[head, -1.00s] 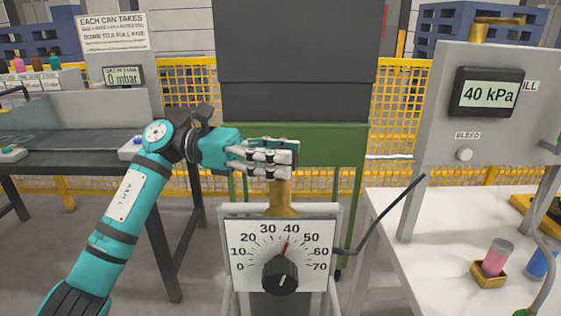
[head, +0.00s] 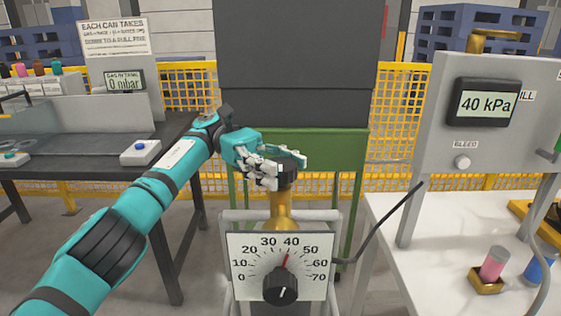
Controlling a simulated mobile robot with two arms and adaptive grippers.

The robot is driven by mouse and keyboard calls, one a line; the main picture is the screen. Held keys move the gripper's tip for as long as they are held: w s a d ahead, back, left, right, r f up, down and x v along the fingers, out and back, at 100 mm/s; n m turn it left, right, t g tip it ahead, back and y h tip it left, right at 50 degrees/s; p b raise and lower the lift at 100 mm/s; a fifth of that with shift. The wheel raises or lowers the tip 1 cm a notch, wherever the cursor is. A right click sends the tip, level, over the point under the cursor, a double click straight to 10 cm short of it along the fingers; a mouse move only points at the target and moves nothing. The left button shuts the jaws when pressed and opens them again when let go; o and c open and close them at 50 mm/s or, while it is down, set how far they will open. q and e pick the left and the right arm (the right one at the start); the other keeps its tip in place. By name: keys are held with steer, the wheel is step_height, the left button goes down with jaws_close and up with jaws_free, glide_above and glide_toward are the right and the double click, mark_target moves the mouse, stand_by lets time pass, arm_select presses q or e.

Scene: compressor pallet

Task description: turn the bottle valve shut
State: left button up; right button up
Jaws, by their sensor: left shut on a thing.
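The bottle valve shows in the head view as a dark knob (head: 294,160) on top of a brass stem (head: 281,207), behind the dial plate. My left gripper (head: 283,172) is shut on this knob, its fingers wrapped around the near and left sides. The fingers hide part of the knob. The white dial plate (head: 245,254) below is marked 0 to 70. Its red needle points near 40, and a black knob (head: 281,285) sits at its centre. My right gripper is not in view.
On the right, a grey panel (head: 430,130) carries a display (head: 484,103) reading 40 kPa. A pink can (head: 492,264) stands in a brass holder on the white table (head: 420,270). A black hose runs beside the dial. A dark bench (head: 80,160) stands at left.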

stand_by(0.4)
arm_select(q)
steer(key=o, duration=1.2)
steer(key=shift+f, duration=0.1)
